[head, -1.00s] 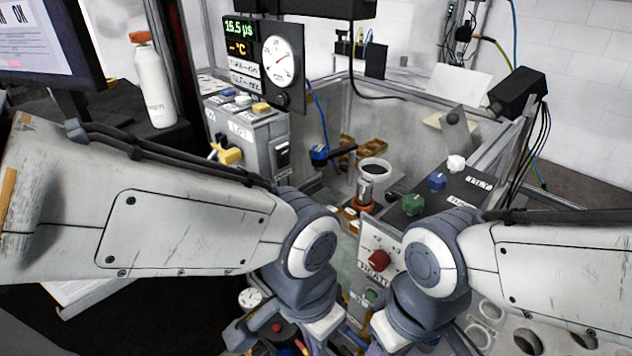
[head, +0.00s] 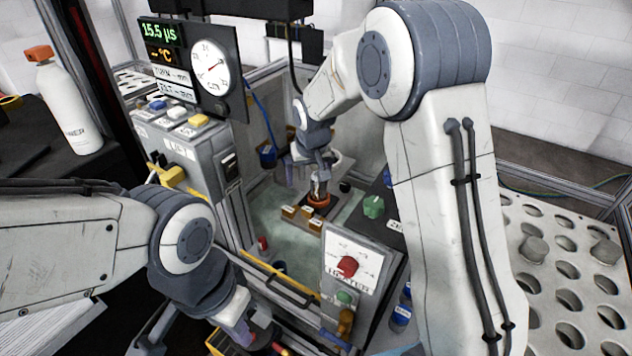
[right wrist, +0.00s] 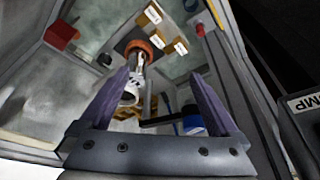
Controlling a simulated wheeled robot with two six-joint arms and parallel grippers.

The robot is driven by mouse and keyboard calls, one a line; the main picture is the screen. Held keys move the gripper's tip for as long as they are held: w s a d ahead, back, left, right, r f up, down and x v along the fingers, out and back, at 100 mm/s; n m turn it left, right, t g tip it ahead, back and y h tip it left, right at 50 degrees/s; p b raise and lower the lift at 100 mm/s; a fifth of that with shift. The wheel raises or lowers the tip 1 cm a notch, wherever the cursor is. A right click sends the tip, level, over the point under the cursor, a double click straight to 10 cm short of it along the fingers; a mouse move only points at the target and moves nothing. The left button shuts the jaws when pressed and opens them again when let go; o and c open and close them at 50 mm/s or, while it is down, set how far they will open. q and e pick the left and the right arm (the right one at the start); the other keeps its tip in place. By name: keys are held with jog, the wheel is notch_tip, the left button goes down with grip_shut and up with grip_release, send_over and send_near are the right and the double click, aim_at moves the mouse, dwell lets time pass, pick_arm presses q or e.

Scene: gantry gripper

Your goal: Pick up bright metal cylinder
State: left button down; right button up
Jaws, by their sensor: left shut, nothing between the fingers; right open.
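The bright metal cylinder (head: 321,187) stands upright on an orange-red base (head: 318,200) inside the walled cell. In the right wrist view the cylinder (right wrist: 137,62) lies ahead of the fingers, nearer the left one, with the orange ring (right wrist: 143,46) at its far end. My right gripper (head: 308,180) is open and points down into the cell, close to the cylinder; it partly hides it in the head view. Its two purple fingers are spread in the right wrist view (right wrist: 160,78), with nothing held. My left gripper (head: 246,336) is shut and empty, low at the front outside the cell.
Small orange labelled blocks (head: 291,212) sit around the base. A button box (head: 180,135) stands left. A perforated tray (head: 565,268) is at right.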

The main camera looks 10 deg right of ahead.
jog(key=m, duration=0.1)
send_over(319, 183)
jog(key=s, duration=0.2)
notch_tip(319, 183, down, 2)
jog(key=x, duration=0.1)
jog(key=p+x, duration=0.1)
jog(key=x, duration=0.2)
jog(key=shift+w+d+f, duration=0.25)
jog(key=shift+w, duration=0.05)
jog(key=p+x, duration=0.1)
jog(key=x, duration=0.1)
jog(key=p+x, duration=0.1)
jog(key=x, duration=0.1)
jog(key=shift+w+f, duration=0.1)
jog(key=shift+w, duration=0.25)
jog(key=shift+w+f, duration=0.25)
jog(key=shift+f, duration=0.4)
grip_shut()
jog(key=shift+w+r+t, duration=0.1)
jog(key=shift+r+t, duration=0.05)
jog(key=shift+t, duration=0.15)
